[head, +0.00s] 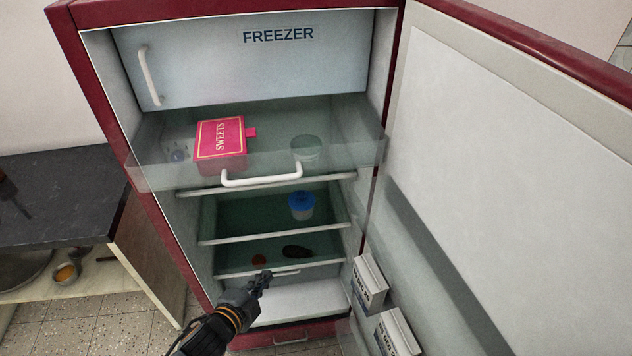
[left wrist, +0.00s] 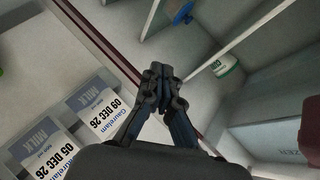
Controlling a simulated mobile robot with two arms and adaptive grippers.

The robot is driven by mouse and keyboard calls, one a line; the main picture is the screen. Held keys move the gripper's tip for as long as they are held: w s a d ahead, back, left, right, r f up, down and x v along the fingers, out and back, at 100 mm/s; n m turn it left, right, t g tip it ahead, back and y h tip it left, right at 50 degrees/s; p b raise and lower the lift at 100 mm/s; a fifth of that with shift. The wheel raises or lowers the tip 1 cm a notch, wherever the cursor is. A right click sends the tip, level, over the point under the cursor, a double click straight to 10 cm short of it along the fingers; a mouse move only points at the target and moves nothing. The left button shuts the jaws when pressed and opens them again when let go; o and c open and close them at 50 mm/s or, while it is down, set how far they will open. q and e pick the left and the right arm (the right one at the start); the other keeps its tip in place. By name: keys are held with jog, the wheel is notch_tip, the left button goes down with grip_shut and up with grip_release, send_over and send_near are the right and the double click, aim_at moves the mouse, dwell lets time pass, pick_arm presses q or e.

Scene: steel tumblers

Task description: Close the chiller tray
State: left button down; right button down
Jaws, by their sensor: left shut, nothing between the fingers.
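The chiller tray (head: 150,180) is a clear drawer just under the freezer compartment. It is pulled out past the front of the red fridge, and its white bar handle (head: 262,180) faces me. A pink sweets box (head: 220,140) and a clear, cup-like item (head: 305,148) sit in it. My left gripper (head: 262,277) is below the tray and its handle, apart from both, in front of the lower shelves. Its fingers are shut and empty; the fingertips also meet in the left wrist view (left wrist: 160,72). My right gripper is not in view.
The fridge door (head: 500,170) stands wide open at right, with milk cartons (head: 369,282) in its rack; they also show in the left wrist view (left wrist: 90,105). A blue-lidded tub (head: 301,205) stands on a shelf. A dark counter (head: 60,200) is at left.

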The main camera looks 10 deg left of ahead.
pick_arm(q)
jog(key=d+r+m+t+h, duration=0.25)
jog(key=d+r+m, duration=0.2)
jog(key=r, duration=0.95)
jog(key=m+h, duration=0.3)
send_near(334, 171)
jog(key=shift+n+t, duration=0.25)
jog(key=shift+t, duration=0.1)
jog(key=p+x, duration=0.4)
jog(key=p, duration=0.1)
jog(key=shift+d+f, duration=0.15)
jog(key=shift+d, duration=0.1)
jog(key=shift+w+a+f, duration=0.15)
jog(key=shift+w+a, duration=0.1)
jog(key=shift+w, duration=0.3)
